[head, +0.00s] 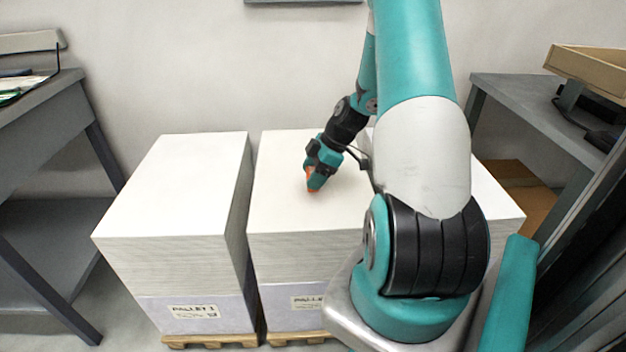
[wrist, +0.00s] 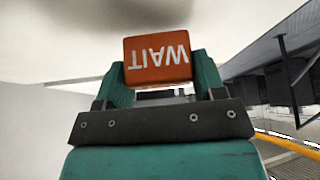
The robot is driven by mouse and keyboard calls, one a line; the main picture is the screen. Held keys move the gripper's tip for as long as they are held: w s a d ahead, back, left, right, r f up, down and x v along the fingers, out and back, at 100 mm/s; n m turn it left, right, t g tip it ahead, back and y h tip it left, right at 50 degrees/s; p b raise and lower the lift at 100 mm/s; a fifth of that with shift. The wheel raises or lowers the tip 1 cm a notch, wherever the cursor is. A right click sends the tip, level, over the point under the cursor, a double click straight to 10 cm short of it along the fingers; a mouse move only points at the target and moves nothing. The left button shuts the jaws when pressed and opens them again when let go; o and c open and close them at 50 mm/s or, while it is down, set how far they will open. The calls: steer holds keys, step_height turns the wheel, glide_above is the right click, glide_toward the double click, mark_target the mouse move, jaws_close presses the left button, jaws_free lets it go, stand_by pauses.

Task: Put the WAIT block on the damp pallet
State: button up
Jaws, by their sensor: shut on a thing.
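My gripper (head: 315,178) is shut on the orange WAIT block (wrist: 158,58), whose white lettering appears upside down in the wrist view. In the head view, a small orange part of the block (head: 310,182) shows at the fingertips, over the white top of the middle stack (head: 285,215). I cannot tell whether the block touches the paper. The left stack (head: 175,185) is labelled PALLET 1. The middle label's number is hidden by my arm. A third stack (head: 497,212) at the right is mostly hidden behind my arm. No dampness is visible on any stack.
A grey table (head: 35,100) stands at the left. Another grey table (head: 530,105) stands at the right, with a wooden tray (head: 590,62) above it. A brown box (head: 515,190) sits beneath. The tops of the left and middle stacks look clear apart from my gripper.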

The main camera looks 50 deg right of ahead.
steer(key=shift+f, duration=0.75)
steer(key=shift+f, duration=0.15)
steer(key=o, duration=0.9)
